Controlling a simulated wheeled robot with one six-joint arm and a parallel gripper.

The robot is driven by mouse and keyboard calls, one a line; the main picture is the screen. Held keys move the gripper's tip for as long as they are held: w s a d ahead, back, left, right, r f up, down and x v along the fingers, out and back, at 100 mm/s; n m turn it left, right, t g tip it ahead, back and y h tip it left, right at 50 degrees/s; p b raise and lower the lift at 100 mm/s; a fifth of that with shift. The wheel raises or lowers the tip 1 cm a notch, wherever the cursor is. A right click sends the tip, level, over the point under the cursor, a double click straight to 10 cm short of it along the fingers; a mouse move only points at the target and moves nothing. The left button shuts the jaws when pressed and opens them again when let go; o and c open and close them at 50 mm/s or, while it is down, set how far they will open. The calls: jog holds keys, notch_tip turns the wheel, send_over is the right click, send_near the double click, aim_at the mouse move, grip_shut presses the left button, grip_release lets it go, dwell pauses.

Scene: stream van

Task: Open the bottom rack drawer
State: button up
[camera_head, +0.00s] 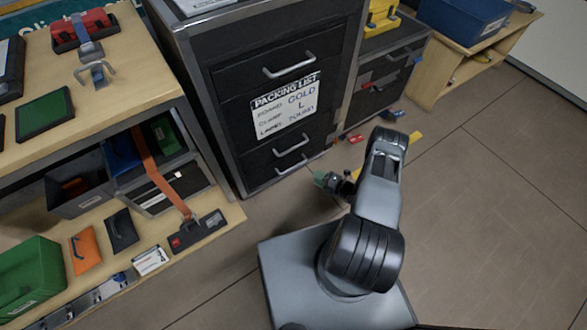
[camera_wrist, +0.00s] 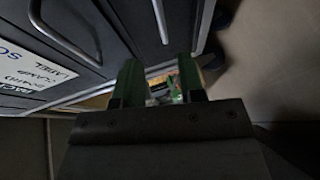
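The black rack (camera_head: 213,85) stands upright with a stack of drawers. Its bottom drawer (camera_head: 262,182) looks shut, with a pale bar handle (camera_head: 292,167) across its front. In the wrist view, the bottom handle (camera_wrist: 160,20) lies just beyond the fingertips, and another drawer handle (camera_wrist: 62,32) is farther left. My gripper (camera_head: 328,182) is low in front of the rack, right of the bottom handle. In the wrist view, its green-padded fingers (camera_wrist: 160,78) are apart with nothing held between them. I cannot tell the exact distance to the handle.
A packing list (camera_head: 285,105) is on the rack front. A wooden shelf unit (camera_head: 215,230) with cases and tools stands at left. A smaller drawer cabinet (camera_head: 372,98) stands right of the rack, with small loose items (camera_head: 392,114) on the floor nearby. The floor at right is clear.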

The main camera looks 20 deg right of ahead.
aim_at(294, 167)
jog(key=b+x, duration=0.3)
jog(key=x, duration=0.9)
jog(key=shift+w+a+f, duration=0.1)
jog(key=shift+w+a, duration=0.1)
jog(key=shift+a, duration=0.05)
jog(key=shift+c, duration=0.5)
grip_shut()
